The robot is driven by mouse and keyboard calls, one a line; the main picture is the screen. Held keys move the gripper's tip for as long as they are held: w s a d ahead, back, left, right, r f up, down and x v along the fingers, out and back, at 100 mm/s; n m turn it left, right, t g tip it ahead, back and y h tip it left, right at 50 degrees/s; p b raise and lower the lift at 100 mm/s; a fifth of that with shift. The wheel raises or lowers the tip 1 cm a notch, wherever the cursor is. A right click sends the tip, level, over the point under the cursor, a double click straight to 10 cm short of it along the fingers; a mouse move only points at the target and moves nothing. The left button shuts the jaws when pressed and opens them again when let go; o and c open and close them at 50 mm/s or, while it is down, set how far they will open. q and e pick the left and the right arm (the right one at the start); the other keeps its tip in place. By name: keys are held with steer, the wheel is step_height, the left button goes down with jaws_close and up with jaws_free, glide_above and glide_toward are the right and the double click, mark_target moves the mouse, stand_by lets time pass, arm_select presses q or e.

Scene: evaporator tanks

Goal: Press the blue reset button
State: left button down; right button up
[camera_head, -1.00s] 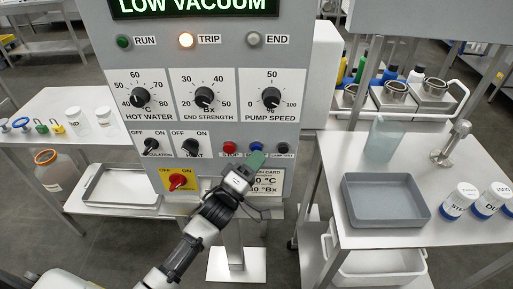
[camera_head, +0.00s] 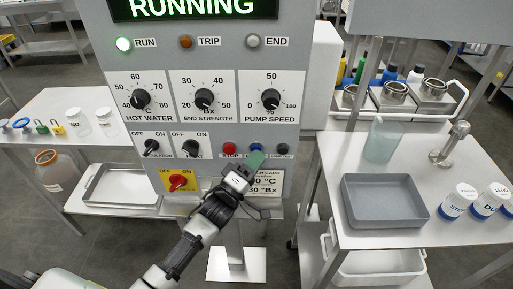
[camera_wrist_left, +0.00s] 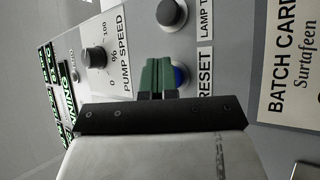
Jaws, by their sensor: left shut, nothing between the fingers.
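The blue reset button (camera_head: 257,147) is on the lower part of the grey control panel (camera_head: 225,116), between the red stop button (camera_head: 230,148) and the black lamp test button (camera_head: 283,148). My left gripper (camera_head: 255,160) is shut and empty, its green fingertips just below the blue button in the head view. In the left wrist view the blue button (camera_wrist_left: 181,76) is partly hidden behind the green fingertips (camera_wrist_left: 158,75). I cannot tell whether they touch it. My right gripper is not in view.
Three knobs sit above the button row, with two black switches and a red rotary switch (camera_head: 178,182) to the left. A side table on the right holds a grey tray (camera_head: 385,200), a clear jug (camera_head: 382,139) and white jars.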

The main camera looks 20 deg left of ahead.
arm_select(q)
steer(key=shift+s, duration=0.1)
steer(key=s+p, duration=0.1)
steer(key=s, duration=0.1)
steer(key=s+d+p, duration=0.1)
steer(key=s, duration=0.2)
steer(key=shift+s+d+p, duration=0.3)
steer(key=shift+s+p, duration=0.05)
steer(key=shift+p, duration=0.05)
stand_by(0.6)
